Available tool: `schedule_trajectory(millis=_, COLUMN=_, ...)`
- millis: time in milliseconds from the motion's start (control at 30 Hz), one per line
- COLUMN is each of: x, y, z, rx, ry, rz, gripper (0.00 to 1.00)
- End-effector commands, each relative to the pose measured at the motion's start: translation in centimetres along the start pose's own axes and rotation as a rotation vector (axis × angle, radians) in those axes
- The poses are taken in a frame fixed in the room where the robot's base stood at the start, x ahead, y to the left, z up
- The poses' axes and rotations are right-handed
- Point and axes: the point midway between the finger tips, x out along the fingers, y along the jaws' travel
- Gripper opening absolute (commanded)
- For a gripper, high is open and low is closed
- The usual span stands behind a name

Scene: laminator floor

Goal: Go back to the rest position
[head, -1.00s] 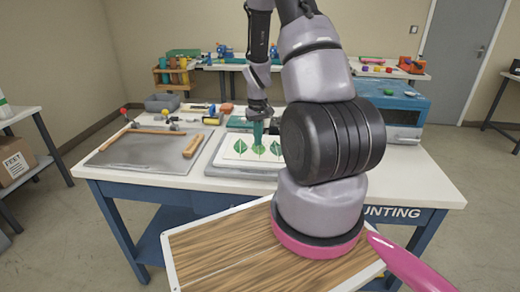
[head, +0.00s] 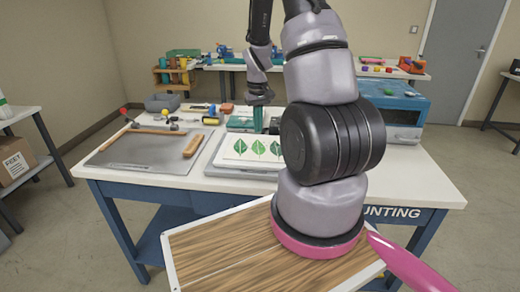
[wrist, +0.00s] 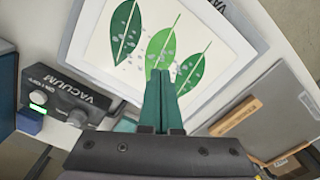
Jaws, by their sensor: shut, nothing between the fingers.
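My gripper (head: 258,121) is above the white workbench in the head view, its green fingers pointing down. In the wrist view the two green fingers (wrist: 160,98) lie side by side, shut, with nothing between them. Below and beyond them is a white sheet with green leaves (head: 240,149), lying on a pale board; it also shows in the wrist view (wrist: 102,50). Whitish bubble-like spots show on and around the middle leaf. My arm hides the right part of the board in the head view.
A grey plate (head: 140,153) with a wooden-handled bar lies at the left of the bench. A dark vacuum box (wrist: 65,100) with a lit green switch stands beside the board. A blue machine (head: 402,105) stands at the right. A grey bin (head: 162,102) and tools are at the back.

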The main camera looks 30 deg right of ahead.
Motion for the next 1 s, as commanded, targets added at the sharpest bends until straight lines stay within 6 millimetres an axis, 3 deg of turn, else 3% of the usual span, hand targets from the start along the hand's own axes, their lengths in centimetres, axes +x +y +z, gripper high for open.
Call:
schedule_trajectory(millis=467, x=-0.1, y=0.0, z=0.0, rx=0.0, ry=0.002, rz=0.0, gripper=0.0)
schedule_trajectory(millis=567, x=-1.3, y=-0.3, z=-0.1, rx=0.006, ry=0.018, rz=-0.002, gripper=0.0)
schedule_trajectory(millis=667, x=-4.2, y=-1.1, z=0.1, rx=0.027, ry=0.057, rz=-0.011, gripper=0.0)
schedule_trajectory(millis=767, x=-8.5, y=-2.5, z=0.6, rx=0.058, ry=0.115, rz=-0.027, gripper=0.0)
schedule_trajectory(millis=1000, x=-18.5, y=-5.8, z=4.2, rx=0.135, ry=0.259, rz=-0.086, gripper=0.0)
